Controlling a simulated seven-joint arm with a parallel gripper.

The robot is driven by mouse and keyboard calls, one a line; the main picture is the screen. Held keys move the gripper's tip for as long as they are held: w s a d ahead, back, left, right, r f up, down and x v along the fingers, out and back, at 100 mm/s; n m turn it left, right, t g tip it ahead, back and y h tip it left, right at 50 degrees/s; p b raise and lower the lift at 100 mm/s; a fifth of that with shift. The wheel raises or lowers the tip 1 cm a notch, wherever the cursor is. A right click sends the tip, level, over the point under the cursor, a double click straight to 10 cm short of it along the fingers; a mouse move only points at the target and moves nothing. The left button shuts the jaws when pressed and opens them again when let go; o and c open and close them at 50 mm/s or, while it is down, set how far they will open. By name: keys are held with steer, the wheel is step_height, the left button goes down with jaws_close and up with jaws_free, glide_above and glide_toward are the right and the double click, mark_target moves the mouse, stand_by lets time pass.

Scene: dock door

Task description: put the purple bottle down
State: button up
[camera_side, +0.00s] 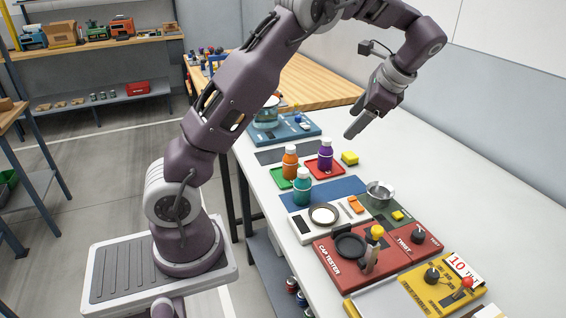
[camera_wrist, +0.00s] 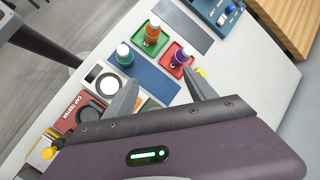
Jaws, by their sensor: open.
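The purple bottle (camera_side: 325,155) with a white cap stands upright on a red tray (camera_side: 312,171) on the white table. It also shows in the wrist view (camera_wrist: 179,60), on the red tray (camera_wrist: 171,47). My gripper (camera_side: 352,131) is above the table, behind and to the right of the bottle in the side view, apart from it. In the wrist view the two fingers of my gripper (camera_wrist: 160,90) are spread wide with nothing held between them.
An orange bottle (camera_side: 290,163) stands on a green tray (camera_side: 281,184), left of the purple one. A teal bottle (camera_side: 302,187) stands in front. The red cap tester (camera_side: 330,268) is nearer; a blue mat (camera_side: 340,189) has bare room.

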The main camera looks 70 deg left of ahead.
steer(key=s+d+r+n+t+h, duration=0.3)
steer(key=s+d+r, duration=0.4)
steer(key=s, duration=0.3)
steer(key=s+d+f+n+t+h, duration=0.1)
steer(key=s+d+n+t, duration=0.1)
steer(key=s+d, duration=0.3)
steer(key=s+d+f+n+t+h, duration=0.1)
steer(key=s+d, duration=0.4)
steer(key=s, duration=0.7)
steer(key=shift+f+n+t+h, duration=0.25)
steer(key=shift+n+t+h, duration=0.25)
steer(key=shift+n+t, duration=0.25)
